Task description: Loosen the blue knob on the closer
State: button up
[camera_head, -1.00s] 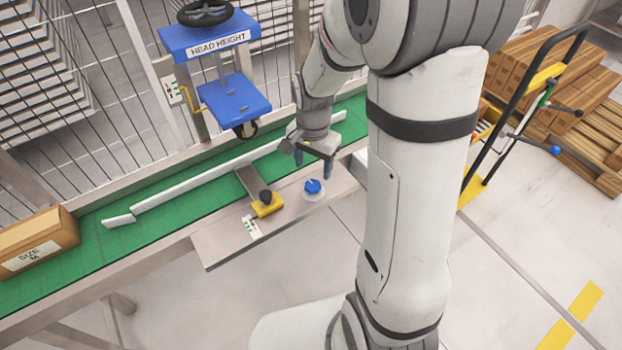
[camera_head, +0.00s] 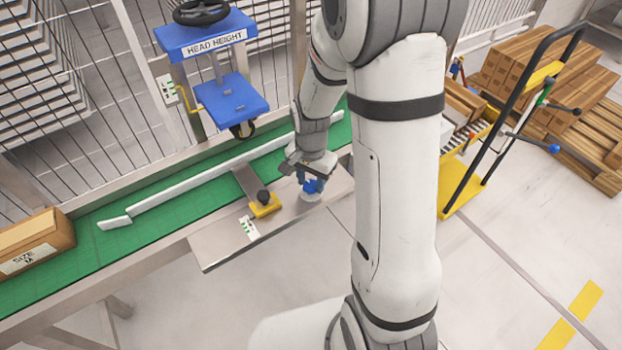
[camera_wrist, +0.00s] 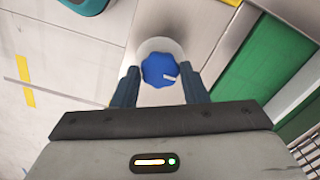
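The blue knob (camera_head: 311,187) sits on a pale round base (camera_head: 311,197) on the closer's steel plate (camera_head: 222,241). In the wrist view the lobed knob (camera_wrist: 160,70) with a small white mark lies between my fingertips. My gripper (camera_head: 308,181) points down over the knob, and its body hides part of it in the head view. In the wrist view my gripper (camera_wrist: 162,77) is open, with one finger on each side of the knob and narrow gaps showing. I cannot tell whether the fingertips reach down to the knob's height.
A yellow block with a black knob (camera_head: 264,197) stands left of the blue knob on the plate. A green conveyor (camera_head: 180,222) with a white rail (camera_head: 190,186) runs behind. A cardboard box (camera_head: 35,242) sits at left; a blue head-height unit (camera_head: 232,100) stands behind.

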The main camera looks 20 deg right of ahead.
jog(key=c, duration=0.5)
jog(key=shift+c, duration=0.2)
jog(key=shift+n, duration=0.4)
jog(key=n, duration=0.4)
jog(key=shift+n, duration=0.3)
jog(key=n, duration=1.2)
jog(key=shift+n, duration=0.4)
jog(key=n, duration=0.5)
jog(key=shift+n, duration=0.3)
